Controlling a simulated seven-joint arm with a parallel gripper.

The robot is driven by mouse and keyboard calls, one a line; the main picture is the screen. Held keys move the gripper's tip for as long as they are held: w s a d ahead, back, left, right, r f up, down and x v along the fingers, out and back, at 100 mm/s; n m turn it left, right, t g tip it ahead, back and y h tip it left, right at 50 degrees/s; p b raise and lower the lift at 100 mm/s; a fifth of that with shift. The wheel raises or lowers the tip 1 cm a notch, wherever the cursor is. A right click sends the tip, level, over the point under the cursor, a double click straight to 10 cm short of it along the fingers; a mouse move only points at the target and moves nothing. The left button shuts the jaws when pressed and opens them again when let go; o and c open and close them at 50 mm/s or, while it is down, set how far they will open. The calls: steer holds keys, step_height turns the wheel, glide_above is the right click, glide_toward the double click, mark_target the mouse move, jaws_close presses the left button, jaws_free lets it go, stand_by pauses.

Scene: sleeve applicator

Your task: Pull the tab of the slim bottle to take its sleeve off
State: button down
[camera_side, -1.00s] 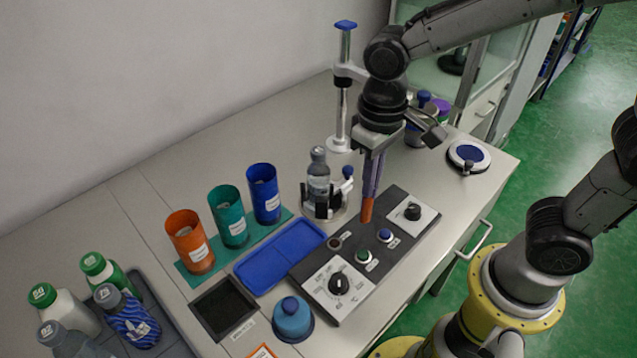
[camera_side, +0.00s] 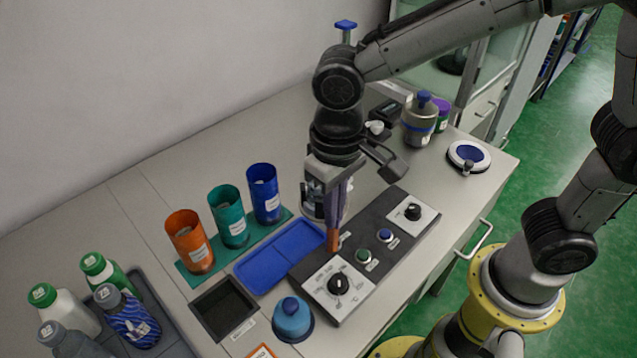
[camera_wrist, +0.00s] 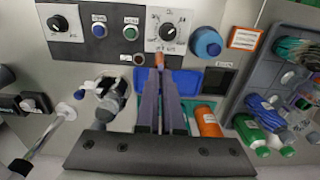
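My gripper (camera_side: 332,250) points down over the left side of the black control panel, its long purple fingers together with an orange tip. In the wrist view the gripper (camera_wrist: 159,62) also looks closed, and I see nothing held. A clear bottle with a grey cap (camera_wrist: 108,88) stands in a holder beside the fingers; in the side view my gripper mostly hides it. A bottle in a blue striped sleeve (camera_side: 130,318) stands in the grey tray at the lower left. I cannot tell which is the slim bottle, and no tab is clear.
Orange (camera_side: 190,243), green (camera_side: 229,217) and blue (camera_side: 264,194) cups stand in a row. A blue tray (camera_side: 262,270) lies between them and the control panel (camera_side: 375,268). A blue domed pot (camera_side: 292,320) is in front. Other bottles share the grey tray (camera_side: 172,335).

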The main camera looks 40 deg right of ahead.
steer(key=a, duration=1.6)
steer(key=shift+a, duration=0.3)
